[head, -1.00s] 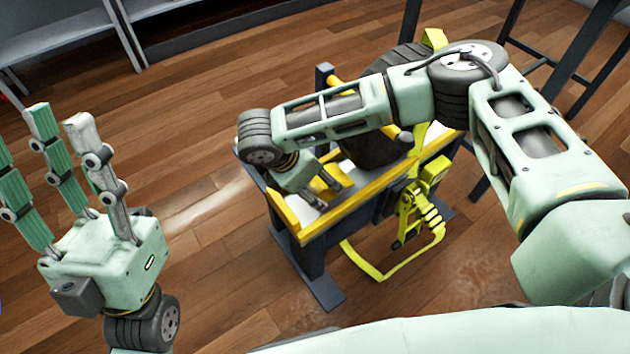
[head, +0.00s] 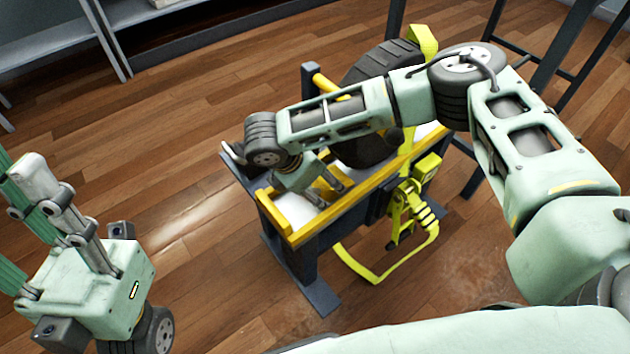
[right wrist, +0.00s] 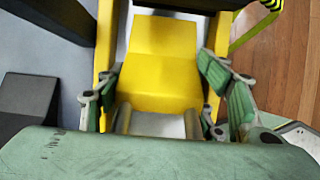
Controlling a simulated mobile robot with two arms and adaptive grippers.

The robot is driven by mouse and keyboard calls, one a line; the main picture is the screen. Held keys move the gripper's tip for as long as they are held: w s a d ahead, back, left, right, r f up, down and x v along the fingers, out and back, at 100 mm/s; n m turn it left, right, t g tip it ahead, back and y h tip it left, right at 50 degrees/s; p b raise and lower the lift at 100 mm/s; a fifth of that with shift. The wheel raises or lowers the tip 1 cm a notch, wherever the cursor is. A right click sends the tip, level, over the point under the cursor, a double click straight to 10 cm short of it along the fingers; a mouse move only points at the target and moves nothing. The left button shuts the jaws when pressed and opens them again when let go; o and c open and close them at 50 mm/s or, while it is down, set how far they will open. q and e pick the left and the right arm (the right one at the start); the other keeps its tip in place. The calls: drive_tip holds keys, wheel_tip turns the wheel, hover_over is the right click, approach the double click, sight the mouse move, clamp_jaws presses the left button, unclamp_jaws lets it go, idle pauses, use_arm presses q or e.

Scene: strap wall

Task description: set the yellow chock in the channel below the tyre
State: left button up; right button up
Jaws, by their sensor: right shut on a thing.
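The yellow chock (right wrist: 160,65) lies between the fingers of my right gripper (right wrist: 158,88), low in the channel of the stand; in the head view my right wrist and fingers hide most of it. My right gripper (head: 327,190) is shut on the chock, pointing down into the channel from above. The dark tyre (head: 368,145) stands in the stand just beyond the gripper, partly behind my right arm. The channel has a pale floor (head: 292,209) and yellow side rails (head: 345,209). My left gripper (head: 40,195) is open and empty at the left, fingers up, partly cut off.
A yellow strap (head: 423,42) runs over the tyre to a ratchet buckle (head: 408,205), its loose end (head: 365,270) looping near the floor. A dark post stands at the stand's far side. Wooden floor left of the stand is clear. Grey shelves (head: 45,45) are at the back left.

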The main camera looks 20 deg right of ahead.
drive_tip(key=o, duration=1.5)
drive_tip(key=shift+o, duration=0.2)
drive_tip(key=v, duration=1.2)
